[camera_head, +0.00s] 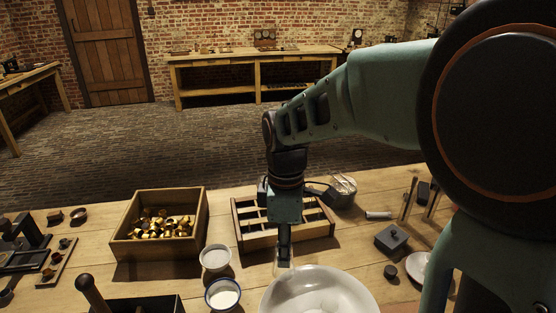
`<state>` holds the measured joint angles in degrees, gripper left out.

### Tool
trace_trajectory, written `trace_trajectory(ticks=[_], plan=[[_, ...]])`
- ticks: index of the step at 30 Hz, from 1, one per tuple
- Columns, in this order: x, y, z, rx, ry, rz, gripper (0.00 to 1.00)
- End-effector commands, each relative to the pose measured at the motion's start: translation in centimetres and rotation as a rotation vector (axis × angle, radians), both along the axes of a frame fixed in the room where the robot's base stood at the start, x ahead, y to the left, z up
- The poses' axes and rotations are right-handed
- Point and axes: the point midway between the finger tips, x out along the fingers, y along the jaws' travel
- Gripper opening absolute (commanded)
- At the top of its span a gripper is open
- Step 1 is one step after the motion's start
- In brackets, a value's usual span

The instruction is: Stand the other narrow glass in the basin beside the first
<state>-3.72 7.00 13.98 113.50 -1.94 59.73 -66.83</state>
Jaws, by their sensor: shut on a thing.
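My gripper (285,255) points down at the back left rim of the white basin (357,288). It is shut on a narrow glass (282,269), which is clear and hard to make out against the table and the rim. The glass looks roughly upright. I cannot tell whether its foot touches anything. The basin stands at the front edge of the view, and its near side is cut off. A faint pale shape shows low inside the basin; I cannot tell if it is the first glass.
Two small bowls (215,257) stand left of the basin, one blue-rimmed (222,294). A wooden rack (320,228) with compartments lies behind my gripper. A wooden box (123,244) of brass pieces is at left. A dark lidded box (392,241) and a white dish (418,268) are at right.

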Motion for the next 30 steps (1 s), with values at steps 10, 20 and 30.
trace_trajectory(ticks=[10, 20, 30], plan=[[2.7, -3.6, -0.7, 0.005, 0.001, -0.499, 0.0], [5.3, -8.5, -1.7, 0.003, 0.002, -1.136, 0.0], [6.3, -11.4, -1.2, -0.001, 0.002, -1.496, 0.0]])
